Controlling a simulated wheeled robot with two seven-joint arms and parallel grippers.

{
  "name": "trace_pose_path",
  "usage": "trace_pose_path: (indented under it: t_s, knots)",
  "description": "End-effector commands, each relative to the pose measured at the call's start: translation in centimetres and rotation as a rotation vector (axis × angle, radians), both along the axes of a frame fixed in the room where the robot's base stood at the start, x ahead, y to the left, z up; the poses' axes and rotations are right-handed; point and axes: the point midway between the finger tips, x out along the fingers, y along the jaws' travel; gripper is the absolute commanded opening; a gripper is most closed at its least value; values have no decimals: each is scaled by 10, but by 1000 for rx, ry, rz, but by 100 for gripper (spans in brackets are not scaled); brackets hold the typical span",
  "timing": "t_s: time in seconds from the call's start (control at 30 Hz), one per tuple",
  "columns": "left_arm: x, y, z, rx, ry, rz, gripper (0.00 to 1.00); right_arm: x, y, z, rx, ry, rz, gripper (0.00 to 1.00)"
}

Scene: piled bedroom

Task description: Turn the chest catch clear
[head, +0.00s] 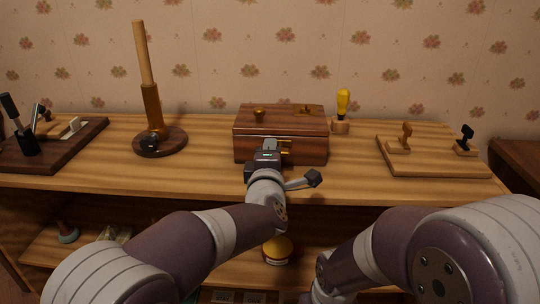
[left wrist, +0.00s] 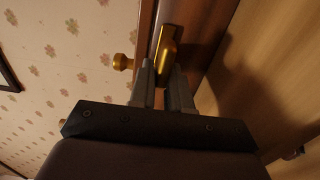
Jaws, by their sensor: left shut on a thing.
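The chest (head: 311,154) is a reddish-brown wooden box with a lid, standing on the wooden shelf top. A small brass catch (head: 286,146) is on its front, partly behind my gripper; in the left wrist view the catch (left wrist: 166,44) is a gold piece at the fingertips. My left gripper (head: 270,146) is at the front of the chest, with its fingers closed on the catch. The two grey fingers also show in the left wrist view (left wrist: 165,78). A round knob (head: 259,115) sits on the lid. My right arm is at the lower right; its gripper is not visible.
A post on a round base (head: 160,144) stands left of the chest. A dark tray (head: 62,150) with tools is at far left. A yellow-handled tool (head: 343,104) stands behind right; a board (head: 431,165) with stamp-like pieces is at right. The shelf top between them is clear.

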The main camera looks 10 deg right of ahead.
Motion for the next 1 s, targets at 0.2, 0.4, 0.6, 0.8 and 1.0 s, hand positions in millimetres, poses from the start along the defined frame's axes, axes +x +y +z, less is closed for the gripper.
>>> trace_pose_path:
  t_s: [0.2,0.4,0.6,0.8,1.0]
  knots:
    - [0,-1,1,-4,0,-2,0,0,0,0,0,0,0,100]
    - [0,-1,1,-3,0,-2,24,0,0,0,0,0,0,100]
    - [0,0,1,-3,0,-1,38,0,0,0,0,0,0,100]
    - [-5,1,1,-2,0,-1,38,0,0,1,0,0,0,100]
    - [-42,11,3,-3,0,-3,38,0,0,7,0,0,0,100]
